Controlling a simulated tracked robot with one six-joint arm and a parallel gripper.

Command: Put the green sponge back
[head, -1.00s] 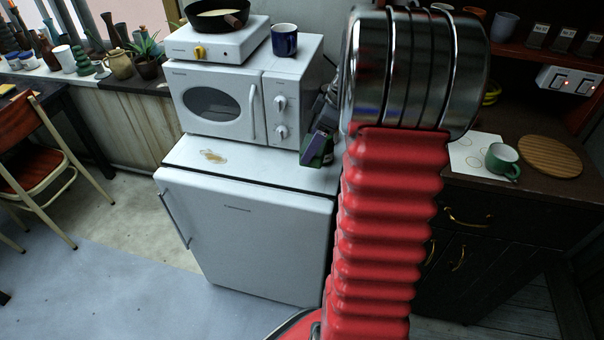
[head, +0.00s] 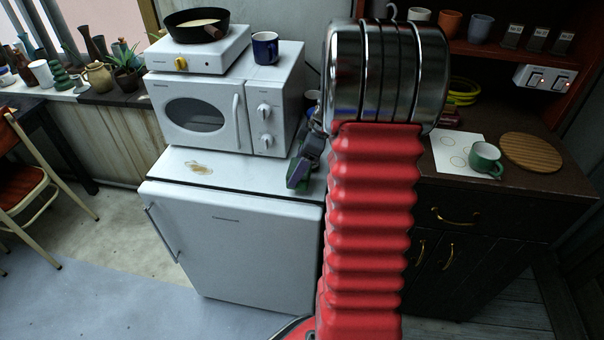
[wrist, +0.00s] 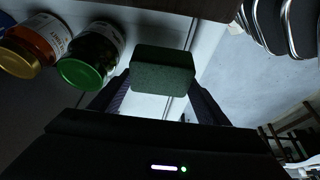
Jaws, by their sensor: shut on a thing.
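The green sponge (wrist: 163,72) is between the two fingers of my gripper (wrist: 155,98) in the wrist view. The gripper is shut on it. In the head view my gripper (head: 300,172) is at the right front part of the white fridge top (head: 245,180), in front of the microwave. Only a little green shows there, behind the fingers. I cannot tell whether the sponge touches the fridge top.
A microwave (head: 190,112) with a hotplate (head: 195,52), a pan and a blue mug (head: 265,48) stands behind. A brown stain (head: 198,168) marks the fridge top. A green mug (head: 486,158) stands on the right counter. Jars (wrist: 90,55) show in the wrist view.

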